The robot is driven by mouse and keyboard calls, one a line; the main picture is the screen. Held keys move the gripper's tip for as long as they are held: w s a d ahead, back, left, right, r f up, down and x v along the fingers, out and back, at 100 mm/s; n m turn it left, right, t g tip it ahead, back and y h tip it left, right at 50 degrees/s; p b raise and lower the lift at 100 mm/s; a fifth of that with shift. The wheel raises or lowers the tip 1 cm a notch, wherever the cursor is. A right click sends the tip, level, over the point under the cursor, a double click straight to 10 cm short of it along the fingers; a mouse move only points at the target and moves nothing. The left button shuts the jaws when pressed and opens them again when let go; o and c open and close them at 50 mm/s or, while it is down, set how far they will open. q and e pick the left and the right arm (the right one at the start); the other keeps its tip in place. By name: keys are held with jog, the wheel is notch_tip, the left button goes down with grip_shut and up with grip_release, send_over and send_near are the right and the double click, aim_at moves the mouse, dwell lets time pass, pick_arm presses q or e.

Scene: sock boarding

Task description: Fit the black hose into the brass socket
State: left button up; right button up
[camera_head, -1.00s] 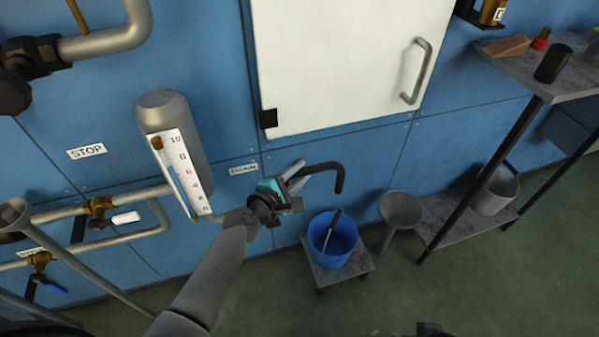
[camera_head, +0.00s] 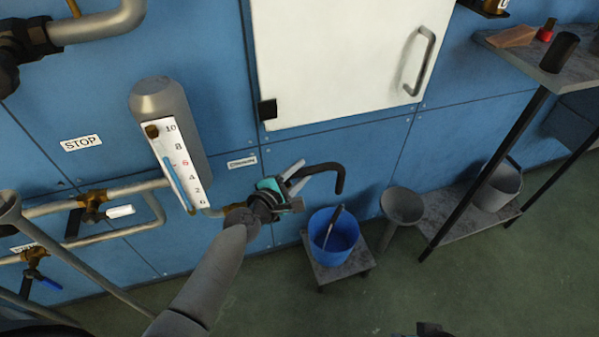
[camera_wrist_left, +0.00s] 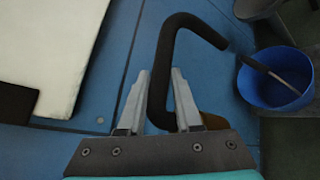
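The black hose (camera_head: 338,174) shows beside my left gripper (camera_head: 298,179), below the white cabinet. It runs out to the right from between the fingers and bends down to a free end above the blue bucket. In the left wrist view the hose (camera_wrist_left: 165,60) passes between the narrowed fingers of my left gripper (camera_wrist_left: 160,85), which appear shut on it. A brass part (camera_wrist_left: 212,121), perhaps the socket, shows partly beside the right-hand finger. Whether the hose's lower end sits in it is hidden. My right gripper (camera_head: 430,329) shows only as a dark and teal piece at the bottom edge.
The blue bucket (camera_head: 318,222) stands on a low stool (camera_head: 347,268), with a handle sticking out. A grey funnel (camera_head: 402,205) and a shelf (camera_head: 530,60) stand to the right. A gauge (camera_head: 172,165) and pipes are on the left of the blue wall.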

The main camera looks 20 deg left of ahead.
pick_arm(q)
jog(key=o, duration=0.5)
jog(key=shift+c, duration=0.2)
jog(key=shift+s+a+r, duration=0.15)
jog(key=shift+s, duration=0.3)
jog(key=p+v, duration=0.2)
jog(key=v, duration=1.2)
jog(key=shift+s, duration=0.15)
